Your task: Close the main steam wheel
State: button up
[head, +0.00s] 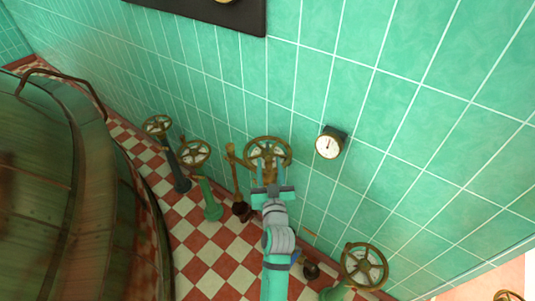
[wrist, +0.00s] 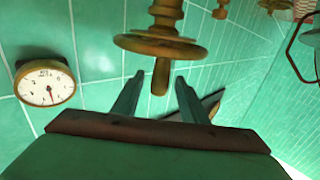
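A spoked brass wheel (head: 268,138) stands near the tiled wall in the middle of the head view. No label shows that it is the main steam wheel. My gripper (head: 269,166) is in front of it and hides its lower part. In the wrist view my gripper (wrist: 160,78) has its two fingers spread apart. A brass flange (wrist: 160,46) with a short round stem lies just beyond the fingertips. The stem's end appears between the tips, with gaps on both sides. Whether any finger touches the wheel cannot be told.
A round white gauge (head: 329,143) is on the wall right of the wheel; it also shows in the wrist view (wrist: 45,82). Other wheels stand at left (head: 157,124), (head: 194,153) and lower right (head: 363,266). A large copper kettle (head: 70,190) fills the left. Checkered floor lies between.

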aim_at(268, 154)
jog(key=shift+w+a, duration=0.15)
jog(key=shift+w, duration=1.25)
jog(key=shift+w+a, duration=0.15)
jog(key=shift+w, duration=1.2)
grip_shut()
